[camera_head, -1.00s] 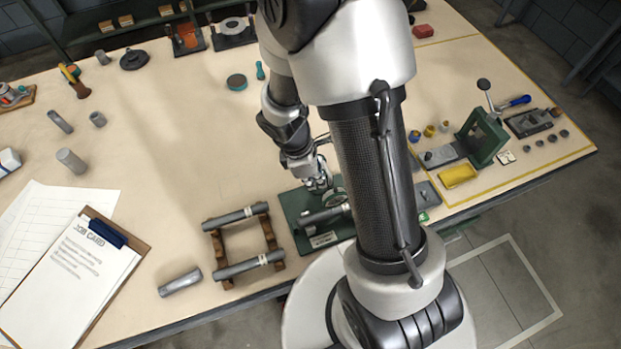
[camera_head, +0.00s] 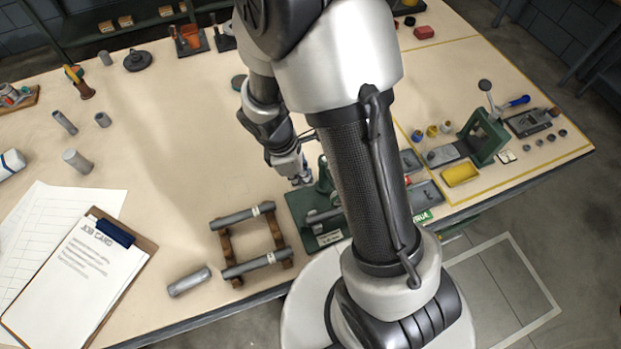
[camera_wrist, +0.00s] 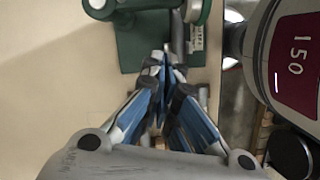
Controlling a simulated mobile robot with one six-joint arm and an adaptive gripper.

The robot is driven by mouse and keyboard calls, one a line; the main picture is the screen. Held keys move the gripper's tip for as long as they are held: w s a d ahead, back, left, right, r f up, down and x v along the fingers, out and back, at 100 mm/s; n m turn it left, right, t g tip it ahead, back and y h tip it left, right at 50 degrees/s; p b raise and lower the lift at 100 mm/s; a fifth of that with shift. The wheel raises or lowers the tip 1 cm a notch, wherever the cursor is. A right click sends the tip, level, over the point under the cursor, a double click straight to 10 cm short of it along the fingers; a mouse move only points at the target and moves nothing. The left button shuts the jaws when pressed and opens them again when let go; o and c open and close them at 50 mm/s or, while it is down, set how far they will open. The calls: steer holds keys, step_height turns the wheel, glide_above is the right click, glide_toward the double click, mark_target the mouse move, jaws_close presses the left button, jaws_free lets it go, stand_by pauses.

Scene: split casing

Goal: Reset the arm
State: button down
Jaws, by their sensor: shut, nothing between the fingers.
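My gripper (camera_head: 301,178) is over the workbench beside the green fixture, partly hidden behind my own arm in the head view. In the wrist view my gripper (camera_wrist: 164,62) has its blue-sided fingers closed together with nothing between them. The green fixture (camera_head: 297,205) stands near the bench's front edge and holds a grey cylindrical part. In the wrist view the fixture's green base (camera_wrist: 133,50) lies just beyond the fingertips. I cannot tell how high the fingertips are above it.
A wooden rack (camera_head: 226,245) with two grey bars and a loose grey cylinder (camera_head: 189,281) lie left of the fixture. A clipboard (camera_head: 148,250) is at front left. A green press (camera_head: 492,135) and yellow tray (camera_head: 460,176) stand right. The bench's left middle is largely clear.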

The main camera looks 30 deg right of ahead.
steer(key=d+p+v, duration=0.1)
steer(key=v, duration=0.6)
steer(key=shift+s+r, duration=0.2)
steer(key=shift+r, duration=0.15)
steer(key=shift+a, duration=0.15)
steer(key=s+r+m+t+y+b, duration=0.2)
steer(key=s+r+m+t+b, duration=0.3)
steer(key=s+r+m+b, duration=0.3)
steer(key=s+r+m, duration=0.3)
steer(key=s+m, duration=0.2)
steer(key=shift+a+r+m+t+y, duration=0.3)
steer(key=shift+r, duration=0.05)
